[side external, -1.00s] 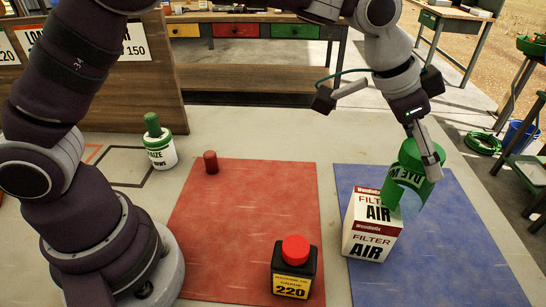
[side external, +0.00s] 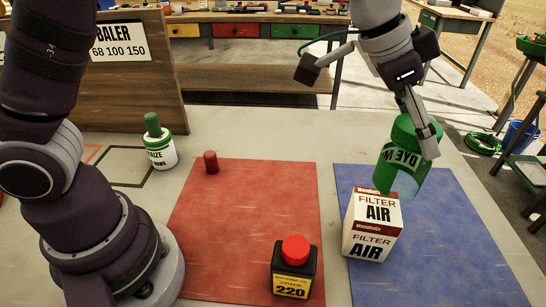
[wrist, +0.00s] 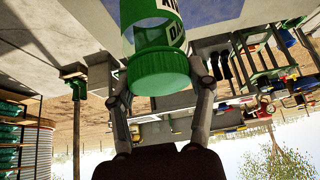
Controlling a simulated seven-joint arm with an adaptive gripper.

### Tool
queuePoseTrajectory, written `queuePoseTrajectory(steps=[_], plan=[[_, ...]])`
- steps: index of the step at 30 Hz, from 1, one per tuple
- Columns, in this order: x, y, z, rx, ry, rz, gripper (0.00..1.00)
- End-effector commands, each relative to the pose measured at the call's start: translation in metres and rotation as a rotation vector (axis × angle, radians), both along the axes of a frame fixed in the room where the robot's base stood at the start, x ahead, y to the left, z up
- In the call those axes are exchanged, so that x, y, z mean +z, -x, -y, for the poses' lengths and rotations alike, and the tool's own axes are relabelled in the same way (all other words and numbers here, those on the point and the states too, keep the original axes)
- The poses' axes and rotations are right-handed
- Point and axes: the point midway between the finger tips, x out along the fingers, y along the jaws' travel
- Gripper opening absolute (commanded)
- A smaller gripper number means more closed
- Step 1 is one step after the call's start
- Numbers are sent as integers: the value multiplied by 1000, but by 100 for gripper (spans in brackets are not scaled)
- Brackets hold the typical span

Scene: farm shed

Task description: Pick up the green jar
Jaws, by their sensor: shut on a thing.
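The green jar (side external: 402,168) has a green cap and band with dark lettering and a clear-looking part. It is tilted and held in the air above and behind the filter box in the side view. My gripper (side external: 424,143) is shut on it. In the wrist view the jar's ribbed green cap (wrist: 158,72) lies between my two fingers (wrist: 160,92), one on each side. Part of the jar is hidden behind a finger in the side view, and the wrist view cuts off its far end.
The white and red air filter box (side external: 372,225) stands on the blue mat (side external: 455,255), just below the jar. A black bottle with a red cap (side external: 294,268) and a small red cylinder (side external: 211,162) stand on the red mat (side external: 245,215). A green-topped white bottle (side external: 158,143) stands at left.

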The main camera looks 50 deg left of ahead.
Motion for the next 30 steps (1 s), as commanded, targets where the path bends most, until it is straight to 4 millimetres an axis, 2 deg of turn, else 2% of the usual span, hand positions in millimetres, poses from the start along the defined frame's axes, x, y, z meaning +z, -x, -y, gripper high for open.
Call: queuePoseTrajectory(steps=[5, 12, 15, 20, 24, 27, 30], plan=[[4, 28, -17, 1, 1, 2, 13], [10, 81, -51, 4, 1, 6, 13], [11, 99, -61, 3, 2, 4, 13], [13, 115, -72, 3, 1, 3, 13], [16, 135, -88, 2, 1, 6, 13], [15, 137, -89, -3, 0, 3, 13], [12, 118, -77, -6, -2, -4, 13]])
